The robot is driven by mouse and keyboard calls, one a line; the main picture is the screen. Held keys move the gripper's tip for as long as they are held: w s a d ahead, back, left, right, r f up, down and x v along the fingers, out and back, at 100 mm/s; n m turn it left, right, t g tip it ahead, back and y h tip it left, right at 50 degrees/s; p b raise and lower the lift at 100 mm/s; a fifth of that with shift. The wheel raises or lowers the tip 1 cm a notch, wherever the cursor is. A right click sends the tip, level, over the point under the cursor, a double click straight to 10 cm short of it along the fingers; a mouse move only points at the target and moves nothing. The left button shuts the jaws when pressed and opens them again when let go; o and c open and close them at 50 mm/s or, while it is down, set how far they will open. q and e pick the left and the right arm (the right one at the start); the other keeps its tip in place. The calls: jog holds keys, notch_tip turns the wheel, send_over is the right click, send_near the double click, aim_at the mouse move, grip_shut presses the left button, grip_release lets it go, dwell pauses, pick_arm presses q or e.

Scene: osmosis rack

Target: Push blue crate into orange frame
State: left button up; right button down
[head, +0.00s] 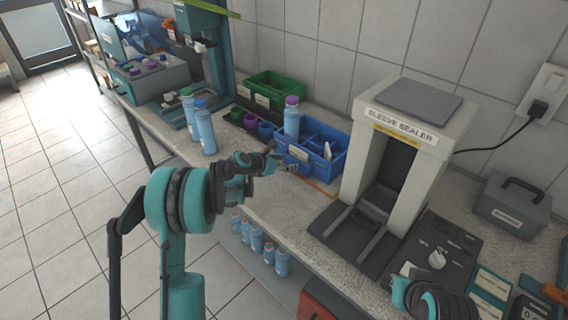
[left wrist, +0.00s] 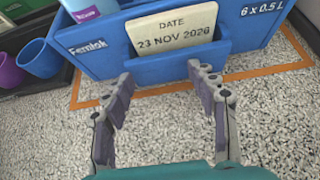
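The blue crate (head: 325,168) stands on the bench, with one blue bottle with a purple cap (head: 291,118) in it. In the left wrist view, its front wall (left wrist: 245,42) bears a date card. The orange frame (left wrist: 262,71) is a line on the bench; a strip shows in front of the crate and bare bench shows inside its right side. The crate's left end reaches past the frame's left line. My left gripper (left wrist: 160,82) is open and empty, its fingertips just short of the crate's front. My right gripper (head: 402,288) is at the bottom right, fingers unclear.
A sleeve sealer (head: 400,125) stands right of the crate. A green crate (head: 275,88) and small coloured cups (head: 250,121) are on the left. Two blue bottles (head: 205,130) stand near the bench's front edge. More bottles (head: 257,243) are on a lower shelf.

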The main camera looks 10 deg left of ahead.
aim_at(290, 157)
pick_arm(q)
jog(key=shift+w+d, duration=0.5)
jog(key=shift+w, duration=0.3)
jog(key=shift+w+d, duration=0.5)
jog(key=shift+w, duration=0.3)
jog(key=p+v, duration=0.1)
jog(key=v, duration=0.7)
jog(key=shift+s+a+f+p, duration=0.1)
jog(key=shift+a+p, duration=0.05)
jog(key=shift+p, duration=0.25)
jog(key=s+d+r+m+g+y, duration=0.1)
jog(key=s+d+r+m, duration=0.1)
jog(key=s+r+m, duration=0.45)
jog(key=s+d+r+m+g+y, duration=0.1)
jog(key=s+d+r+m, duration=0.15)
jog(key=s+m, duration=0.75)
jog(key=s+a+f+m+y, duration=0.1)
jog(key=s+m+y, duration=0.1)
jog(key=s+m, duration=0.4)
jog(key=s+a+f+m+g+y, duration=0.1)
jog(key=s+m, duration=0.6)
jog(key=s, duration=1)
jog(key=shift+a+f+y, duration=0.3)
jog(key=shift+f+y, duration=0.1)
jog(key=shift+f, duration=0.1)
jog(key=shift+m, duration=0.25)
